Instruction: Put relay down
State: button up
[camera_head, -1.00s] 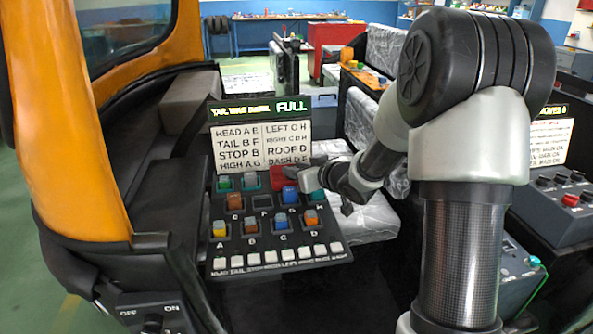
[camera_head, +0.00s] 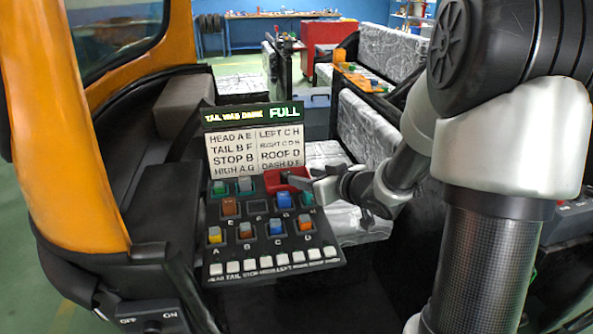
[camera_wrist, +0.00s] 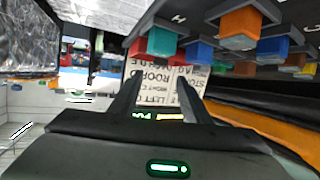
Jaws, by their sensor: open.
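My gripper (camera_head: 298,182) is open, at the right edge of the relay panel, close to a red piece (camera_head: 272,182) in the panel's top row. The wrist view shows the two fingers (camera_wrist: 156,88) apart with nothing gripped between them. Coloured relays stand on the panel: a blue relay (camera_head: 283,200), a teal relay (camera_head: 307,199), a brown relay (camera_head: 229,206) and several others. One socket (camera_head: 257,206) in the middle row looks empty. In the wrist view the teal relay (camera_wrist: 163,45) and the red piece (camera_wrist: 138,48) are beyond the fingers. Whether a finger touches the red piece is unclear.
A sign (camera_head: 258,148) with a lettered list and a lit "FULL" display rises behind the panel. White switches (camera_head: 247,265) line its front. A seat wrapped in clear plastic (camera_head: 365,125) is at the right. An orange rickshaw frame (camera_head: 60,130) stands at the left.

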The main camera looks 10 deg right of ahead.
jog(key=shift+p+v, duration=0.3)
jog(key=shift+v, duration=1.35)
